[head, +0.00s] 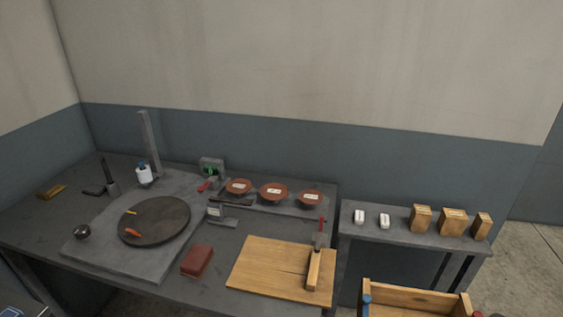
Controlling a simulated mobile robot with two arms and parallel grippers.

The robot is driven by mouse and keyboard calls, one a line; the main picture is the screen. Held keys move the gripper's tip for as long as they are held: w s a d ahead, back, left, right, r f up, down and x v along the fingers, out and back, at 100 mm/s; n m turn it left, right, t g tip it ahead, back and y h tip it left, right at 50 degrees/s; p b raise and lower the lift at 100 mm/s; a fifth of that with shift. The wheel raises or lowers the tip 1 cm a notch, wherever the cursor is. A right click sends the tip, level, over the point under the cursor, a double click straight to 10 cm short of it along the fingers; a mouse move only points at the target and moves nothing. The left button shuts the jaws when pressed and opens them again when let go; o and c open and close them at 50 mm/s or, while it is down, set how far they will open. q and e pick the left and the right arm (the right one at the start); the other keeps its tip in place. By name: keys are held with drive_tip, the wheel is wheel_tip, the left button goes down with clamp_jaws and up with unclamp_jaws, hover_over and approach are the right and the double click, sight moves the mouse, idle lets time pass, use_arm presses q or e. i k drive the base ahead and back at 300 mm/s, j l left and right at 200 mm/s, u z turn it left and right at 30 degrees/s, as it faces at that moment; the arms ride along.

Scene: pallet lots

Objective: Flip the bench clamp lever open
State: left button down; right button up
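A grey clamp-like fitting (318,242) stands at the back right of a wooden board (268,265) on the grey bench. Whether the fitting presses on the block is too small to tell. A second red handle (206,185) lies low beside a grey box with a green face (211,169) at the back of the bench. Neither of my grippers can be made out in the head view.
A round dark plate (154,221) with small coloured pieces lies on a grey slab (92,248). Three reddish dishes, one of them the middle dish (273,192), line the back. A dark red block (197,261) sits near the front edge. A side shelf (405,234) and wooden crate (415,299) are at right.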

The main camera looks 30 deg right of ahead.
sight(317, 249)
drive_tip(key=z, duration=1.35)
